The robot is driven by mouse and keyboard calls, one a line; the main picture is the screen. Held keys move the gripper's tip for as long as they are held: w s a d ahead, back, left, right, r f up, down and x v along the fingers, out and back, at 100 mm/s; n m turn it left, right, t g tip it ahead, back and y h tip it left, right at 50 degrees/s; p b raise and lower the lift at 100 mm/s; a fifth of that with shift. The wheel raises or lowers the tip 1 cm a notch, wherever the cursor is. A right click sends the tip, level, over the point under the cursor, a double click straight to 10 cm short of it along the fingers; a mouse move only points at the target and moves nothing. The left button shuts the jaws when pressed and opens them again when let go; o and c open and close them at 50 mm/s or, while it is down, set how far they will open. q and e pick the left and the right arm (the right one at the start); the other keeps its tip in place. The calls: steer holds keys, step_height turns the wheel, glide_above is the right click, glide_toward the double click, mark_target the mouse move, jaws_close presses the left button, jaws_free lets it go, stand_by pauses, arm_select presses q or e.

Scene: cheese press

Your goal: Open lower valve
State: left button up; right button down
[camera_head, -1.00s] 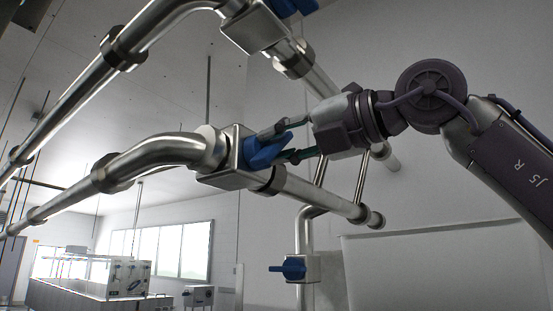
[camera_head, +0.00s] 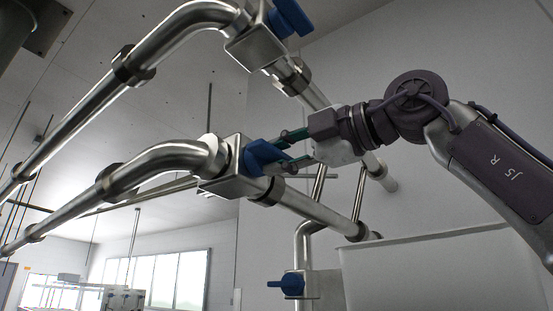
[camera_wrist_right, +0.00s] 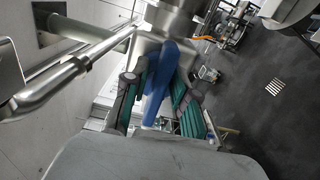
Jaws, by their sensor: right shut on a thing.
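The valve on the lower of the two large steel pipes has a steel block body (camera_head: 222,187) and a blue handle (camera_head: 262,155). My right gripper (camera_head: 285,153) reaches in from the right and is shut on this handle, with one finger on either side. In the right wrist view the blue handle (camera_wrist_right: 158,82) stands between the green-padded fingers of the gripper (camera_wrist_right: 158,95). The handle's far end and the finger contact are partly hidden there. My left gripper is not in view.
A second valve with a blue handle (camera_head: 291,17) sits on the upper pipe (camera_head: 170,45). A smaller blue-handled valve (camera_head: 290,284) is on a vertical pipe below. A pale tank (camera_head: 430,268) stands below my right arm. Windows (camera_head: 180,278) are at the far left.

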steer(key=shift+d+m, duration=0.1)
steer(key=shift+m, duration=0.2)
steer(key=c, duration=1.2)
jaws_free()
steer(key=shift+w, duration=0.1)
steer(key=v, duration=1.2)
steer(key=shift+d, duration=0.1)
